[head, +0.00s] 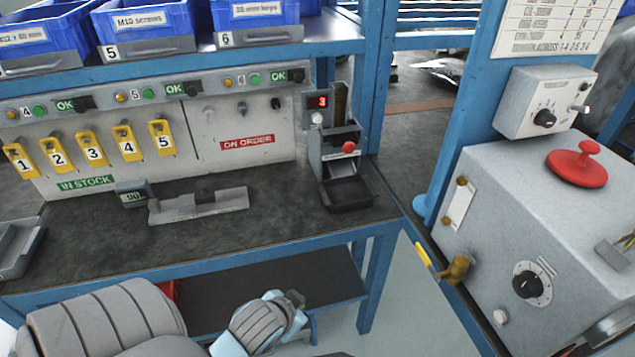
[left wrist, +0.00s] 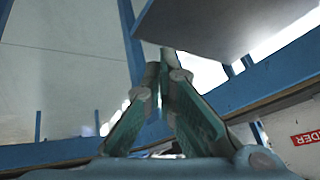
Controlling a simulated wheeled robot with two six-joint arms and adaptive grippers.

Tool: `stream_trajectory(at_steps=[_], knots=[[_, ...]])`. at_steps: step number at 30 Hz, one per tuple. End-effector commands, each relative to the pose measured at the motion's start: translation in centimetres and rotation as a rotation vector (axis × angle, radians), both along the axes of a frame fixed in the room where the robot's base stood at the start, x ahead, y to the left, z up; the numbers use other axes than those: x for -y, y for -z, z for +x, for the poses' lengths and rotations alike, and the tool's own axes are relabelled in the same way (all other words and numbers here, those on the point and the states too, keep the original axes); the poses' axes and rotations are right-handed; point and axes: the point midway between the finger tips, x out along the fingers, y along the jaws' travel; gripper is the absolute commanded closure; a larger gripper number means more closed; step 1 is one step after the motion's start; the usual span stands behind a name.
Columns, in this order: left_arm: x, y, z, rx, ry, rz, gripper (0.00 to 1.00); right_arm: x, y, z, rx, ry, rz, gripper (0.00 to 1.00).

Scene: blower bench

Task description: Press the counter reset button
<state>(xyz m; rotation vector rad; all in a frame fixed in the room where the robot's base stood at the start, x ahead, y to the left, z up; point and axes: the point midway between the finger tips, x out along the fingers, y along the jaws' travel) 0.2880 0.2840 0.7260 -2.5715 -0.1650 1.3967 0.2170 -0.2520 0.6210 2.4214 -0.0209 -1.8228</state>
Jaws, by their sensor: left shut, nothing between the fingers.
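The counter (head: 318,102) is a small dark box with a lit red "3" on the dispenser at the right end of the bench. A round white button (head: 317,118) sits just under its display. A red knob (head: 348,147) is on the dispenser's front below. My left gripper (left wrist: 167,68) shows in the left wrist view, its two green-padded fingers meeting at the tips with nothing between them. Neither the counter nor the button can be made out in that view. In the head view only arm parts show at the bottom. My right gripper is not in view.
A dark tray (head: 348,192) projects at the dispenser's foot. A metal plate (head: 205,205) with a small gauge lies on the bench to its left. Blue bins (head: 150,50) stand on the shelf above.

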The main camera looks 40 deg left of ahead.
Motion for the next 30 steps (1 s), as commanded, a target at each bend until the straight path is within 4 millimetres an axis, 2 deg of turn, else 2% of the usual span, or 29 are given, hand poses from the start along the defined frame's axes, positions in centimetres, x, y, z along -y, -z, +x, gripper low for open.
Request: stream_trajectory(at_steps=[1,3,5,6,8,9,12,15,18,21,30], knots=[[-1.3,-2.0,2.4,0.079,0.001,0.042,1.00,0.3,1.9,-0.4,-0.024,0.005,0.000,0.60],[-3.1,-4.0,6.3,0.217,0.006,0.107,1.00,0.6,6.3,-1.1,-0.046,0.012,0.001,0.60],[-4.6,-6.3,9.5,0.338,0.017,0.162,1.00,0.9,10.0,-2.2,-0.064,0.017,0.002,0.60],[-5.5,-8.1,11.5,0.418,0.029,0.199,1.00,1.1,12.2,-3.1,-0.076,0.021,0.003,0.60],[-6.6,-11.0,14.3,0.536,0.052,0.256,1.00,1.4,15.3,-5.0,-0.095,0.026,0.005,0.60],[-7.3,-13.1,15.9,0.613,0.071,0.292,1.00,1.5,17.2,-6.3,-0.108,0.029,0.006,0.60],[-8.3,-18.2,19.2,0.782,0.129,0.376,1.00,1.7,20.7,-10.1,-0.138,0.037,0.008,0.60],[-8.8,-22.2,21.2,0.906,0.187,0.440,1.00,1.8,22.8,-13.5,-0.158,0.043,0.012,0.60],[-8.8,-24.6,22.3,0.979,0.229,0.479,1.00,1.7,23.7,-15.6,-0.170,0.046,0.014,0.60],[-8.8,-25.5,22.6,1.005,0.247,0.494,1.00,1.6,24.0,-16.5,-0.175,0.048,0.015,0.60],[-8.8,-25.5,22.6,1.006,0.248,0.493,1.00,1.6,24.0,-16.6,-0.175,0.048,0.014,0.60]])
